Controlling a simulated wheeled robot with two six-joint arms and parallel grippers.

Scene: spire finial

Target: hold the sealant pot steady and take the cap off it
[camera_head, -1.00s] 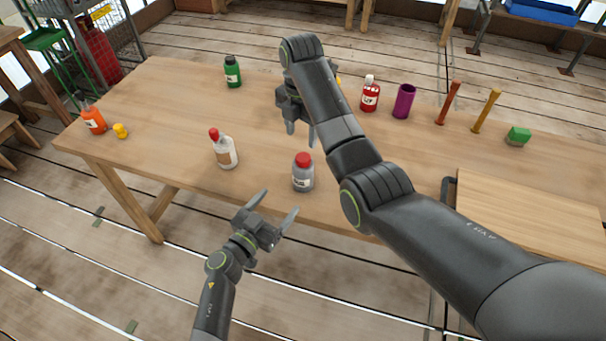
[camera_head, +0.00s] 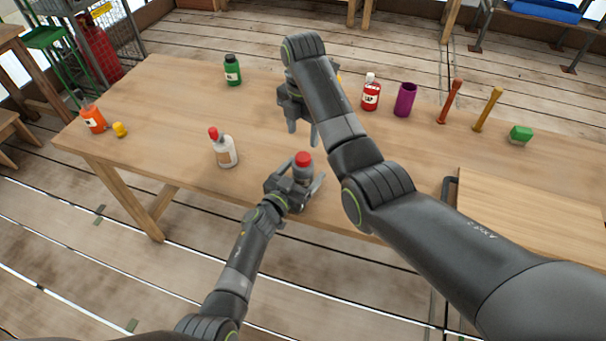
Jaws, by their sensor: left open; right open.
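The sealant pot (camera_head: 303,172) is a grey pot with a red cap (camera_head: 303,158), upright near the front edge of the wooden table. My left gripper (camera_head: 308,181) is open, with its fingers around the lower part of the pot. The gripper hides part of the pot's body, and I cannot tell whether the fingers touch it. My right gripper (camera_head: 302,138) is open and empty, pointing down behind the pot, above the table.
A white bottle with a red top (camera_head: 224,150) stands left of the pot. A green bottle (camera_head: 232,71), red bottle (camera_head: 370,93) and purple cup (camera_head: 405,100) stand farther back. An orange bottle (camera_head: 93,119) is at far left.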

